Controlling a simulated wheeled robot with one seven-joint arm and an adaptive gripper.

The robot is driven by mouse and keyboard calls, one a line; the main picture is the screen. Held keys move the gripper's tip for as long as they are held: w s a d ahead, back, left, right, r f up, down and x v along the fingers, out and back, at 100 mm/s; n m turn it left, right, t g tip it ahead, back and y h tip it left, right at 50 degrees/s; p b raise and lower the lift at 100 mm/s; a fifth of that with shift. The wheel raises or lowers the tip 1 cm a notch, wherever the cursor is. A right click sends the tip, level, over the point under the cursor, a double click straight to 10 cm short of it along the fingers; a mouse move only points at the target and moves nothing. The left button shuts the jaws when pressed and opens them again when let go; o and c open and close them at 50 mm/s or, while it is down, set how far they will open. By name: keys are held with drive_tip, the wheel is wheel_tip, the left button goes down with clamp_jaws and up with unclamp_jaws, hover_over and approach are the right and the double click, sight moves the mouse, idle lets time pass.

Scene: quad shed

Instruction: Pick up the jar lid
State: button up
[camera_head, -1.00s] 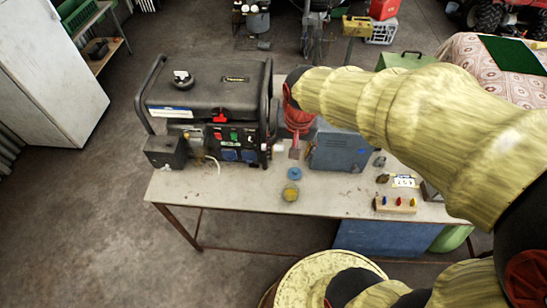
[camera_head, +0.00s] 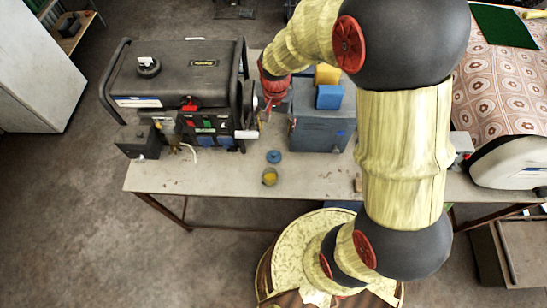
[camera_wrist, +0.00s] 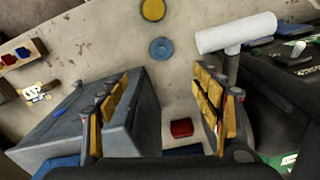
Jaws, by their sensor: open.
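The jar lid looks to be the small blue disc (camera_head: 273,156) lying flat on the table, in front of the gap between the generator and the grey box. In the wrist view the blue disc (camera_wrist: 162,48) lies beyond the fingers, near top centre. A small round jar with yellow in it (camera_head: 270,176) stands just in front of the disc; its yellow round top also shows in the wrist view (camera_wrist: 153,9). My gripper (camera_wrist: 161,105) is open and empty, with yellow-padded fingers wide apart. In the head view it hangs behind the disc, beside the generator, partly hidden.
The black generator (camera_head: 178,88) stands close on the left. The grey box (camera_head: 320,118), with blue and yellow blocks on top, stands close on the right. The wrist view shows a white cylinder (camera_wrist: 236,33) near the right finger and a red block (camera_wrist: 181,128) between the fingers. The table front is mostly clear.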

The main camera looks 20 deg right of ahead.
drive_tip(key=b, duration=1.1)
hover_over(274, 153)
drive_tip(key=f, duration=1.1)
drive_tip(key=shift+s+f, duration=0.25)
drive_tip(key=shift+w+f+b, duration=0.2)
drive_tip(key=shift+f+b, duration=1.1)
drive_tip(key=shift+f, duration=2.7)
drive_tip(key=c, duration=0.3)
drive_tip(key=c, duration=0.5)
